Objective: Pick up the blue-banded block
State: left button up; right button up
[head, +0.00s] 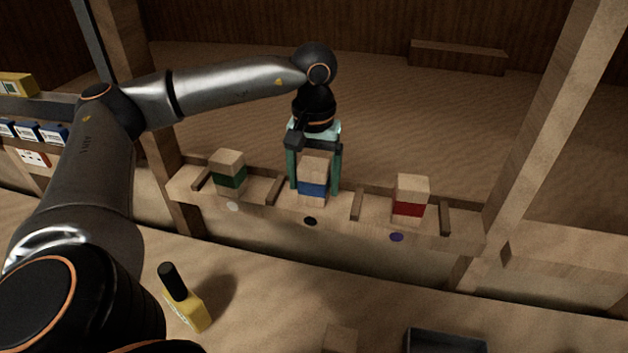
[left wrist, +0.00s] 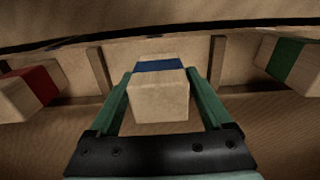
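The blue-banded block (head: 313,187) stands upright in the middle section of a wooden shelf. It also shows in the left wrist view (left wrist: 160,97), between the green fingers. My left gripper (head: 315,186) is over it from above, with one finger on each side of the block. In the left wrist view my left gripper (left wrist: 162,92) has its fingers spread, with a small gap seeming to show on each side of the block. My right gripper is not in view.
A green-banded block (head: 229,175) stands to the left and a red-banded block (head: 410,200) to the right. Low wooden dividers (head: 357,204) separate them. Coloured dots mark the shelf's front. A yellow bottle with a black cap (head: 187,302) is on the nearer surface.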

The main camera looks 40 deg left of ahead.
pick_arm(q)
jog(key=c, duration=1.2)
